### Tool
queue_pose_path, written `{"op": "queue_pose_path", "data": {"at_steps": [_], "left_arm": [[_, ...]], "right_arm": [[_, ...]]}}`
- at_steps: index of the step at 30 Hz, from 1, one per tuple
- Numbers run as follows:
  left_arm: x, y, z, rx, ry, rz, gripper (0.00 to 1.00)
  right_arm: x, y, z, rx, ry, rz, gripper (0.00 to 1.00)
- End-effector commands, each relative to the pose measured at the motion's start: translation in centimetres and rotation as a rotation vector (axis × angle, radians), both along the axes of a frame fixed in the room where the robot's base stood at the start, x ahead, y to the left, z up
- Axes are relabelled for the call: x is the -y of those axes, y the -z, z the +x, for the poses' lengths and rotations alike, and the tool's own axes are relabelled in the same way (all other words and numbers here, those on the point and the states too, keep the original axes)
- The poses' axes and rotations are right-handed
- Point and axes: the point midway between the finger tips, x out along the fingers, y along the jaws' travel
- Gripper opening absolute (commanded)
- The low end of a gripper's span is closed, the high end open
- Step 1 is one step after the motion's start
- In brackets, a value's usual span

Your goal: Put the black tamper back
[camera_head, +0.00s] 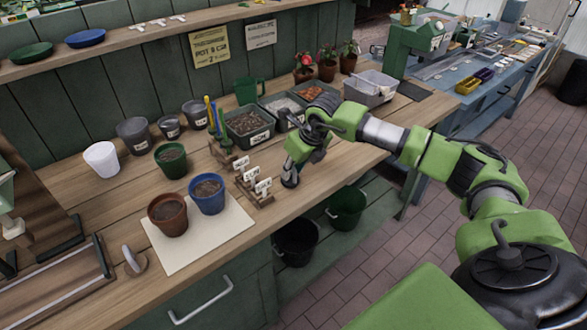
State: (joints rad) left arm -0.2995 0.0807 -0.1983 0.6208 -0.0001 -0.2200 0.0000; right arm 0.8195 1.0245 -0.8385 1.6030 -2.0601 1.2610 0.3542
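My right arm comes in from the right and bends down over the front part of the wooden bench. My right gripper (290,177) points down beside the small stand of white labels (254,184). Its dark and grey tip is close to the bench top. It is too small to tell whether the fingers are open, or whether the dark part there is the tamper. I cannot clearly pick out the black tamper elsewhere.
A brown pot (167,228) and a blue pot (207,208) of soil stand on a pale mat (190,252). A green pot (172,174), grey pots, soil trays (249,142) and plants (303,76) stand behind. Buckets (347,222) sit on the lower shelf.

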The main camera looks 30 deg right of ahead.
Motion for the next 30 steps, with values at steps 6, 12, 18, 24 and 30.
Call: {"op": "queue_pose_path", "data": {"at_steps": [6,12,18,24,30], "left_arm": [[0.0,0.0,0.0,0.001,0.000,0.000,0.40],[0.0,-0.3,0.0,0.000,0.000,0.000,0.40],[0.0,1.0,0.0,0.000,0.001,0.000,0.40],[0.1,2.0,0.0,0.000,0.002,-0.001,0.40],[0.1,2.5,0.0,0.000,0.003,-0.001,0.40]], "right_arm": [[0.0,0.0,0.0,0.000,0.000,0.000,0.25],[0.0,-0.6,-0.1,0.001,0.000,-0.001,0.25],[0.3,-3.8,-1.4,0.006,0.000,-0.002,0.25],[0.4,-7.9,-3.1,0.005,0.000,-0.002,0.25],[0.5,-10.6,-4.2,0.002,0.000,-0.001,0.25]]}}
